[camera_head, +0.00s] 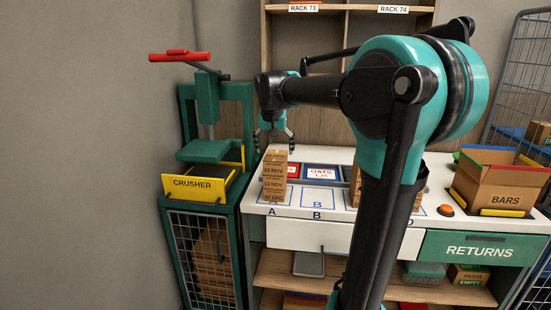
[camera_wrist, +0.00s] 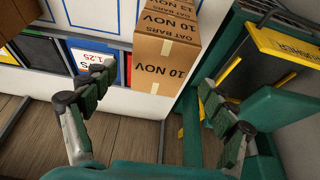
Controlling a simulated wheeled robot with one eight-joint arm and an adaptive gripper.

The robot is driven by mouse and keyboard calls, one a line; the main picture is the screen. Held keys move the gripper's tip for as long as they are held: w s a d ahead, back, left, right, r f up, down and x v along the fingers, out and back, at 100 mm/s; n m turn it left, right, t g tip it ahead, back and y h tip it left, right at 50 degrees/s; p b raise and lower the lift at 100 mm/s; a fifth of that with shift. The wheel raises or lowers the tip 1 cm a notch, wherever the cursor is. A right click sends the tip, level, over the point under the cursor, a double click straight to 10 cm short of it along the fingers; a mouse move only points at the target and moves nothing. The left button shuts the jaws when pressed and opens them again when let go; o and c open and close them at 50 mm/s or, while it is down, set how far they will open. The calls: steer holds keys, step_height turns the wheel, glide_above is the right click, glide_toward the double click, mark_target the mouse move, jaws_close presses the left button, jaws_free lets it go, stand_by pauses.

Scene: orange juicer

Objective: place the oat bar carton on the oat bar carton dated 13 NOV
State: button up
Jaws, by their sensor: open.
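A stack of brown oat bar cartons stands on pad A of the white counter. The upper carton dated 10 NOV (camera_head: 274,169) rests on the carton dated 13 NOV (camera_head: 274,184), with one dated 07 DEC (camera_head: 273,197) at the bottom. My gripper (camera_head: 274,139) is just above the stack, open and empty. In the wrist view the 10 NOV carton (camera_wrist: 165,62) shows its label and taped top, beyond and between the spread fingers (camera_wrist: 155,80).
The green crusher (camera_head: 205,150) with its yellow plate stands close left of the stack. Price-marked bins (camera_head: 322,171) lie behind pad B (camera_head: 318,197), which is clear. My arm partly hides brown cartons (camera_head: 355,187) right of it. An open BARS box (camera_head: 497,188) stands at the right.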

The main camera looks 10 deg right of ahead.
steer(key=v, duration=0.6)
steer(key=shift+s+r, duration=0.15)
steer(key=shift+r, duration=0.05)
steer(key=s+d+f+n, duration=0.1)
steer(key=s+d+f, duration=0.1)
steer(key=s+f, duration=1.1)
steer(key=s+d+f+n+y, duration=0.1)
steer(key=s+d+f+n, duration=0.1)
steer(key=s+f, duration=1.1)
step_height(320, 180, down, 7)
steer(key=shift+d+f+n, duration=0.1)
steer(key=shift+d+n, duration=0.2)
steer(key=shift+d, duration=0.35)
steer(key=shift+d, duration=0.1)
